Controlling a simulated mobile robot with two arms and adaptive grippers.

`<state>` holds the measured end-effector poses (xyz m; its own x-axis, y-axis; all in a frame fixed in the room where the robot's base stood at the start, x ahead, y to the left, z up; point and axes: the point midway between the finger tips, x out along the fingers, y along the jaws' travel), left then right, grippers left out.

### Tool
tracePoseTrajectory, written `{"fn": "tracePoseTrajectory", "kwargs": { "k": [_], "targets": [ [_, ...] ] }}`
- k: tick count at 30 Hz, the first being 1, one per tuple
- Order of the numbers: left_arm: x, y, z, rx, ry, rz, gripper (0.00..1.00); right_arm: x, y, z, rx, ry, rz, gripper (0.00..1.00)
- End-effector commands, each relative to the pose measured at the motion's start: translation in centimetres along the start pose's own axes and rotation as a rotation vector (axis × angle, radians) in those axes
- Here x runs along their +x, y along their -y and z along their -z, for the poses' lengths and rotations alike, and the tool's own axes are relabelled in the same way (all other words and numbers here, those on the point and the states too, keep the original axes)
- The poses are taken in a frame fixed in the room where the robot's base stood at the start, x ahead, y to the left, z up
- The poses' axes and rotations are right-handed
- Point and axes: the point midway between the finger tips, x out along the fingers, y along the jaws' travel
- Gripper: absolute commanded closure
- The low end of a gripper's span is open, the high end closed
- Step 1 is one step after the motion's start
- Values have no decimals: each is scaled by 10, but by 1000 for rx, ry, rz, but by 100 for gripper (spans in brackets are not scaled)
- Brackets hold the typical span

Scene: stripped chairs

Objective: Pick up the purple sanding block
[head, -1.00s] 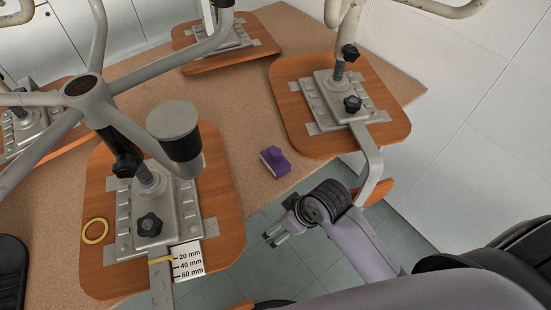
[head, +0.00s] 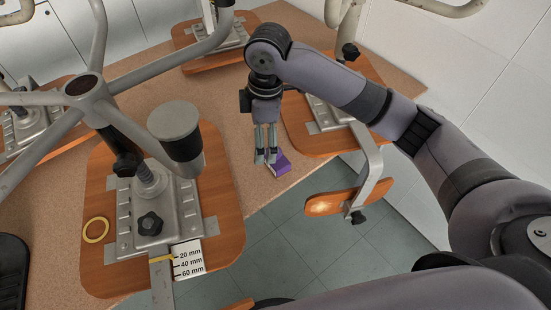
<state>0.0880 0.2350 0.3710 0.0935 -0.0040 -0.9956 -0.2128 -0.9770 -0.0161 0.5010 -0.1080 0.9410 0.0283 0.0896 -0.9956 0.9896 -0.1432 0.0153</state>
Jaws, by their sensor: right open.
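The purple sanding block (head: 281,166) lies on the brown table (head: 232,138) near its front edge, between two wooden chair seats. My right gripper (head: 266,159) is open and points down at the block's left side, its fingers covering part of the block. I cannot tell whether the fingers touch it. My left gripper is not in view.
A wooden seat with a grey metal plate (head: 150,225) stands left of the block. Another seat (head: 304,138) is close on the right, partly behind my arm. A grey cylinder (head: 174,122), a yellow ring (head: 95,230) and a millimetre label (head: 188,260) are at left.

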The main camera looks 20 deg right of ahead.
Motion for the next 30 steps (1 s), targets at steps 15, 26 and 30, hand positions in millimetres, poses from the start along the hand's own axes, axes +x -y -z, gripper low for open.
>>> {"fn": "tracePoseTrajectory", "kwargs": {
  "k": [15,26,30],
  "targets": [
    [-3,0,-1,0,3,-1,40,-20,-24,-30,-42,97,25,2],
    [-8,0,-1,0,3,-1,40,53,-23,-37,-41,94,21,2],
    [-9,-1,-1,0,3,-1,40,65,-24,-38,-41,93,18,2]
  ]
}}
